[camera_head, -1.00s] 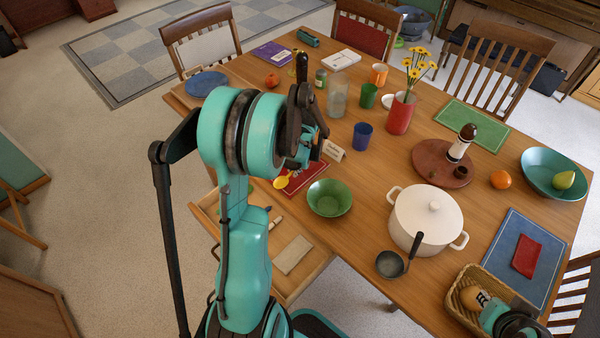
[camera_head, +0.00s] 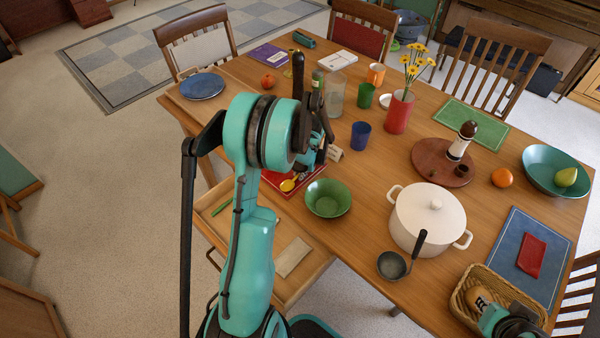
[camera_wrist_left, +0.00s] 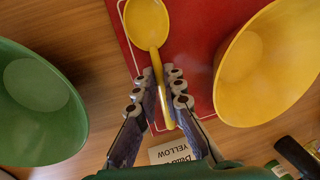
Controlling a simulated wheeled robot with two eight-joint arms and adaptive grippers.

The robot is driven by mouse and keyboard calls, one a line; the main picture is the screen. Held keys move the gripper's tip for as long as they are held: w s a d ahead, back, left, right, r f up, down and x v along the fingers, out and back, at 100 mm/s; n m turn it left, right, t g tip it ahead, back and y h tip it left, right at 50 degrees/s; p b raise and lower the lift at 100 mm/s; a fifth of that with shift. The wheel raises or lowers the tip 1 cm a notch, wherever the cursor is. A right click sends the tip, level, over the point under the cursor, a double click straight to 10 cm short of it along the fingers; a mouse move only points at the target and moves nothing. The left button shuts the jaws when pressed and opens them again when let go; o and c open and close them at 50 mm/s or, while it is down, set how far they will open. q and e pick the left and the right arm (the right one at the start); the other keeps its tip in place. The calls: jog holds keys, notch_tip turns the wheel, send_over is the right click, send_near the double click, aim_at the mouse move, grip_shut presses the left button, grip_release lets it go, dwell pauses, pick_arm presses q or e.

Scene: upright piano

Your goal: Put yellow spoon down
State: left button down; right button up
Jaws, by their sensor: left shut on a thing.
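The yellow spoon (camera_wrist_left: 146,24) is in my left gripper (camera_wrist_left: 160,76), whose fingers are shut on its handle in the left wrist view. The spoon's bowl points away from the gripper, over a red mat (camera_wrist_left: 196,45). In the head view the spoon (camera_head: 288,185) shows beside my left gripper (camera_head: 308,172), low over the front of the red mat (camera_head: 274,179). I cannot tell whether the spoon touches the mat. My right gripper (camera_head: 512,322) is partly cut off at the bottom right, by the basket; its fingers are not clear.
A green bowl (camera_head: 328,198) stands right of the mat. A yellow bowl (camera_wrist_left: 268,65) is in the wrist view, hidden by my arm in the head view. A small card (camera_wrist_left: 172,152) stands near the mat. An open drawer (camera_head: 222,214) juts out below the table edge. A white pot (camera_head: 428,222) is further right.

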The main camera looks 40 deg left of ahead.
pick_arm(q)
jog(key=c, duration=1.6)
grip_release()
jog(key=shift+f, duration=0.1)
jog(key=shift+r, duration=0.2)
notch_tip(320, 180, up, 11)
jog(key=d+p, duration=0.2)
jog(key=p, duration=0.2)
jog(key=s+d+r+t, duration=0.3)
jog(key=s+d+r, duration=0.2)
jog(key=d+r, duration=0.6)
jog(key=s+d+t, duration=0.1)
jog(key=s+d, duration=0.2)
jog(key=d, duration=0.1)
jog(key=s+d+t+h, duration=0.1)
jog(key=s+d, duration=0.2)
jog(key=s+d+r+t+h, duration=0.1)
jog(key=s+d+t, duration=0.1)
jog(key=s+d, duration=0.2)
jog(key=shift+s+d+n, duration=0.1)
jog(key=shift+d+n, duration=0.25)
jog(key=shift+n, duration=0.05)
